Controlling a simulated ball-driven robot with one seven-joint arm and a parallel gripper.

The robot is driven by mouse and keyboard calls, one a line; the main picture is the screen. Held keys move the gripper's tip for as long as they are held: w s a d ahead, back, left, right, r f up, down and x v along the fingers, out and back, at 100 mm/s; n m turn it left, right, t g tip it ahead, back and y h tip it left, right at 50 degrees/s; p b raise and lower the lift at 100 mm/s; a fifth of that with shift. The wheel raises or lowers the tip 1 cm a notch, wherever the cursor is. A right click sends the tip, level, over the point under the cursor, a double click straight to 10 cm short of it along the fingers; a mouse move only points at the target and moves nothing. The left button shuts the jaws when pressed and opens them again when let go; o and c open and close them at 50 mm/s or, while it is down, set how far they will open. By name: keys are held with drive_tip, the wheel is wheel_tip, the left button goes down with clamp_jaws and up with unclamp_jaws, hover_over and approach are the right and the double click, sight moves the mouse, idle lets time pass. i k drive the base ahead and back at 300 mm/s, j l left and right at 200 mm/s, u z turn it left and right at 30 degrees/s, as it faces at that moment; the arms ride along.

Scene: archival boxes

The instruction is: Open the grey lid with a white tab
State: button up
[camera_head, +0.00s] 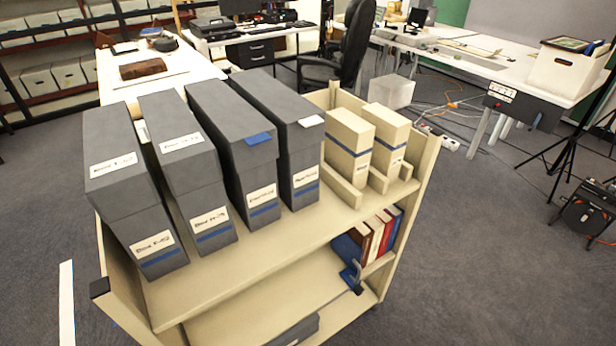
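Several tall grey archival boxes stand upright in a row on the top shelf of a cream cart. The rightmost one has a grey lid (272,95) with a small white tab (311,121) at its front edge. This lid sits down on its grey box (299,168), which bears a white label and a blue stripe. The neighbouring box to the left has a grey lid (225,105) with a blue tab (258,138). The two leftmost lids (110,155) (175,120) have white labels and no visible tab. My gripper is not in view.
Cream file boxes (349,145) stand right of the grey boxes on the cart (240,285). Books (374,236) sit on the lower shelf. Behind are a white table (190,72), a black chair (345,55) and a desk with cables below.

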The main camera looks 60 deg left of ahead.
sight(300, 124)
drive_tip(key=u, duration=1.4)
